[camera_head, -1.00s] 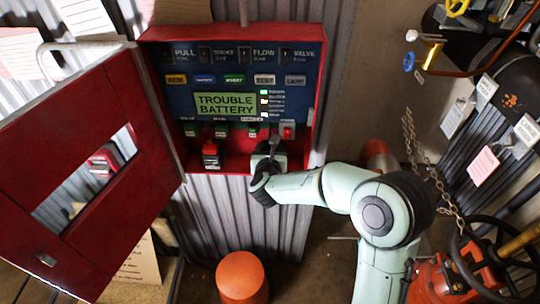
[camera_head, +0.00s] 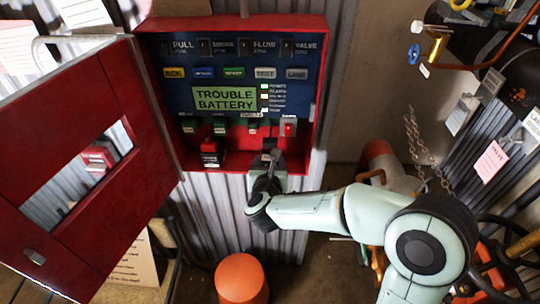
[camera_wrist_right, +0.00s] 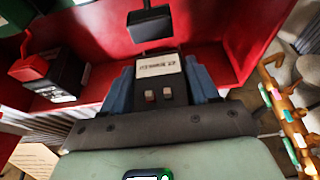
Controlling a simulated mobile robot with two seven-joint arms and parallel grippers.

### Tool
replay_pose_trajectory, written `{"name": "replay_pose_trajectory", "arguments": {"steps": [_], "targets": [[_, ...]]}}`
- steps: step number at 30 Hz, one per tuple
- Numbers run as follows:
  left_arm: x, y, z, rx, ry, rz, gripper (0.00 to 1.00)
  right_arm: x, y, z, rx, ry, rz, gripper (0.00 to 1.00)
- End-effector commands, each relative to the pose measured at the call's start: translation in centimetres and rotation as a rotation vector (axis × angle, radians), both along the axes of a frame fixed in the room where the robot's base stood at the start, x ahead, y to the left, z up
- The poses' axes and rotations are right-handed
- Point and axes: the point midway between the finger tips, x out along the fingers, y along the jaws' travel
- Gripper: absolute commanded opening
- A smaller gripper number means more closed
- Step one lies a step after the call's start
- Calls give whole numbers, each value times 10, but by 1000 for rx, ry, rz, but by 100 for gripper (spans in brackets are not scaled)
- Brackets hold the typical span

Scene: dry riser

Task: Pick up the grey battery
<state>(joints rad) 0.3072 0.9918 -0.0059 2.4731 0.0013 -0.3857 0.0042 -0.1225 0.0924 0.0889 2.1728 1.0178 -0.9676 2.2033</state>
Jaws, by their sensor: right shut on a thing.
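The grey battery (camera_wrist_right: 160,91), with a white label and two small terminals, sits between the two blue fingers of my right gripper (camera_wrist_right: 162,92) in the right wrist view. The gripper is shut on it. In the head view my right gripper (camera_head: 268,178) is at the lower right opening of the red panel box (camera_head: 321,95), where it hides most of the battery. I cannot tell whether the battery still touches the box floor. A black plug (camera_wrist_right: 150,24) hangs just beyond the battery. My left gripper is not in view.
A black battery with a red top (camera_head: 210,153) stands at left in the box. The red door (camera_head: 75,215) is open to the left. The panel display (camera_head: 224,99) reads "TROUBLE BATTERY". An orange cylinder (camera_head: 241,278) stands below; pipes and chain (camera_head: 415,140) are at right.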

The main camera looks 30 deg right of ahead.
Motion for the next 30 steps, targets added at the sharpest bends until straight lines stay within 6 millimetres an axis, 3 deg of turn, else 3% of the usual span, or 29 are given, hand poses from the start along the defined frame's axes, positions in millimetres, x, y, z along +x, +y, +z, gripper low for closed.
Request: {"name": "replay_pose_trajectory", "arguments": {"steps": [15, 21, 30], "targets": [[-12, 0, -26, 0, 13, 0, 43, -82, 51, 1, -1, -5, 2, 0], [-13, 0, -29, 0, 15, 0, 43, -94, 58, 2, -1, -5, 2, 0], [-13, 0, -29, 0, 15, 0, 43, -96, 59, 2, -2, -5, 1, 0]]}}
